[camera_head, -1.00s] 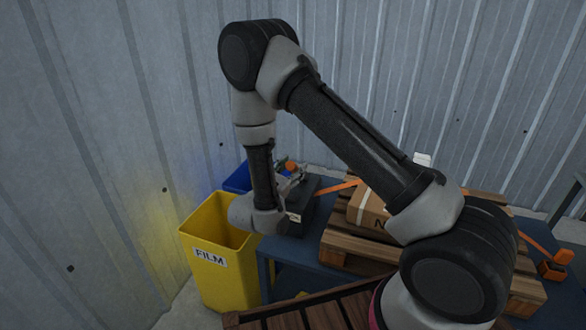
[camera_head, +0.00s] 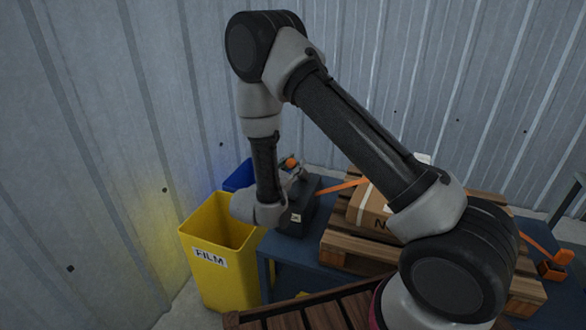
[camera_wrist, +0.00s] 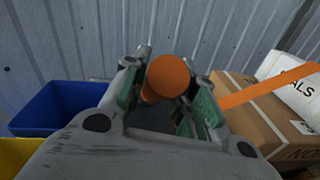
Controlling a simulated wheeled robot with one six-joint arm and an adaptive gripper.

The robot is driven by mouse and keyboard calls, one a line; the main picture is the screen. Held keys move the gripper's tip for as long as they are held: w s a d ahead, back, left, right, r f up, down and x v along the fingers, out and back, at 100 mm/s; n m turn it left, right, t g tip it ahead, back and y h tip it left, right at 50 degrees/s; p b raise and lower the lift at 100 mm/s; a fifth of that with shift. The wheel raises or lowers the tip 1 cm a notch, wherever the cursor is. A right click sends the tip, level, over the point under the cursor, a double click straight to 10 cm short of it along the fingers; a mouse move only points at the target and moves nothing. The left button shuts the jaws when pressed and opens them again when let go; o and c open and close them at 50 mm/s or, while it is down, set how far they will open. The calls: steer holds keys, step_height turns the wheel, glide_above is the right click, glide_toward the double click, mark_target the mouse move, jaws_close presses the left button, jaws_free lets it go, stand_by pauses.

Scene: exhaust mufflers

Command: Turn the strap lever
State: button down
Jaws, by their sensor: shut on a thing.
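The strap lever has an orange round end (camera_wrist: 168,77), which sits between the two fingers of my gripper (camera_wrist: 160,95) in the wrist view. My gripper is shut on it. In the head view the orange end (camera_head: 291,162) shows small beside my wrist, above a dark box-shaped unit (camera_head: 296,214) on the blue table (camera_head: 290,252). An orange strap (camera_head: 343,186) runs from there to the right toward a cardboard box (camera_head: 371,211). The strap (camera_wrist: 268,86) also shows in the wrist view. My gripper and wrist hide most of the lever and its base.
The cardboard box stands on a wooden pallet (camera_head: 345,243). A yellow bin marked FILM (camera_head: 217,270) and a blue bin (camera_head: 238,177) stand left of the table. A corrugated wall (camera_head: 120,120) is close behind. A second orange strap piece (camera_head: 551,270) lies at the right.

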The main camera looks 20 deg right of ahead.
steer(key=w+d+r+n+g+y, duration=0.1)
steer(key=w+d+r+g+y, duration=0.3)
steer(key=w, duration=0.5)
steer(key=shift+d+r+g+y, duration=0.3)
steer(key=shift+d+g+y, duration=0.6)
steer(key=shift+d+g, duration=0.45)
steer(key=c, duration=1.1)
jaws_free()
steer(key=shift+w, duration=0.1)
steer(key=shift+c, duration=0.2)
steer(key=shift+a, duration=0.1)
steer(key=v, duration=1.2)
